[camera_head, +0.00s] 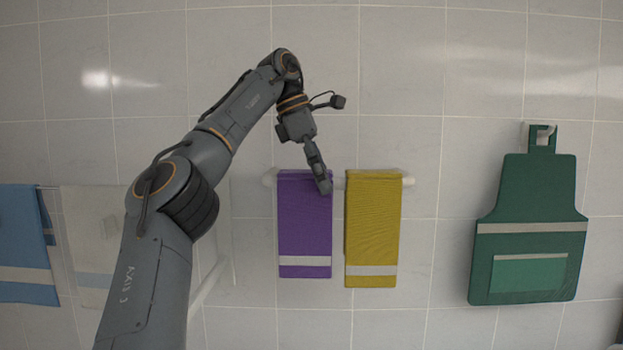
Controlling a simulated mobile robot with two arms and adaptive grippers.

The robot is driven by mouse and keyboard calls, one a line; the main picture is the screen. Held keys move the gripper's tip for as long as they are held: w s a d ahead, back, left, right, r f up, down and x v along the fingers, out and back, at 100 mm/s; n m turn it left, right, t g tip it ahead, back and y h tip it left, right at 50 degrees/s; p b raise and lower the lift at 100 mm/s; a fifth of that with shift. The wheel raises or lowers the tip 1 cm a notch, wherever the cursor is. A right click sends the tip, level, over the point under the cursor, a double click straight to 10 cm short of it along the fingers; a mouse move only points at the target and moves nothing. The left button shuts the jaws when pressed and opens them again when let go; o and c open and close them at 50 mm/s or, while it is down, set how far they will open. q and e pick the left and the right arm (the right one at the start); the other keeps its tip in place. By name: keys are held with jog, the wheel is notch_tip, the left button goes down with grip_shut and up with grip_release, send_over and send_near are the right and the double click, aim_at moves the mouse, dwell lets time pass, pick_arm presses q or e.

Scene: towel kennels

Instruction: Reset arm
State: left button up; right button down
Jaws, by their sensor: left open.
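My left arm comes in from the lower left, and its gripper (324,187) points down at the upper right corner of a purple towel (304,232). The gripper is open and seen edge-on; I cannot tell whether it touches the towel. The purple towel hangs over a white wall rail (408,182) and has a pale stripe near its lower edge. A yellow towel (372,230) with a similar stripe hangs beside it to the right, a narrow gap apart. My right gripper is not in view.
A green apron (530,225) hangs from a wall hook (543,131) at the right. A blue towel (22,240) and a whitish towel (98,235) hang at the left, partly behind my arm. The tiled wall above the rail is bare right of my arm.

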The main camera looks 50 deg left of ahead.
pick_arm(q)
jog(key=shift+s+a, duration=0.7)
jog(key=shift+s, duration=0.2)
